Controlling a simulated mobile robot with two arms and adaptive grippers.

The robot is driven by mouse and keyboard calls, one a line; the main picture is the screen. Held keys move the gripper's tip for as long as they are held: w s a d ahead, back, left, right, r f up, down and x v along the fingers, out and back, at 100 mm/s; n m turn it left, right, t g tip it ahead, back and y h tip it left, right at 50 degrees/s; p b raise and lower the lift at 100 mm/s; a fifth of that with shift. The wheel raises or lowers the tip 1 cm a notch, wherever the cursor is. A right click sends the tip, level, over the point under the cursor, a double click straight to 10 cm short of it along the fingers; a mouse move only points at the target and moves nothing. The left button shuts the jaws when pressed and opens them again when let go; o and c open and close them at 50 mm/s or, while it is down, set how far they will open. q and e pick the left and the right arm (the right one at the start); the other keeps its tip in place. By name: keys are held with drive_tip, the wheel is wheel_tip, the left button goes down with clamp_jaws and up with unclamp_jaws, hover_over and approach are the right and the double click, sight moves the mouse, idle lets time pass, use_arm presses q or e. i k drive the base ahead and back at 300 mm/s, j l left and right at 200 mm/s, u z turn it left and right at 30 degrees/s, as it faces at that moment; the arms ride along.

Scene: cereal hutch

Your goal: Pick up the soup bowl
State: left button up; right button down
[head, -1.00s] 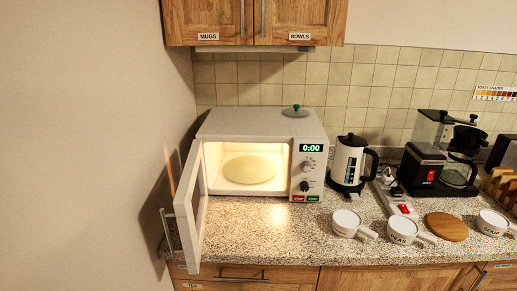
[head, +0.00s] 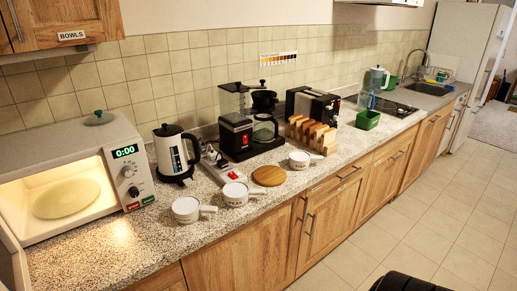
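Three white handled bowls with small dark lettering stand upright on the speckled counter (head: 262,205). One bowl (head: 186,211) is nearest, at the front edge right of the microwave. A second bowl (head: 235,195) is just right of it. A third bowl (head: 300,160) stands farther along, by the toast rack. The lettering is too small to read surely, so I cannot tell which is the soup bowl. Neither of my grippers is in view.
The lit microwave (head: 128,172) stands open at left, with a plate inside. A kettle (head: 174,152), coffee maker (head: 236,133), toaster (head: 312,104) and toast rack (head: 308,130) line the back. A round wooden board (head: 269,176) lies between bowls. Floor (head: 430,205) is clear at right.

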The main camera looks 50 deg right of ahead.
sight(299, 159)
drive_tip(key=z, duration=1.85)
drive_tip(key=i+l+u, duration=0.3)
drive_tip(key=i+l, duration=0.2)
drive_tip(key=i+l+u, duration=0.3)
drive_tip(key=i+l, duration=0.2)
drive_tip(key=l, duration=0.15)
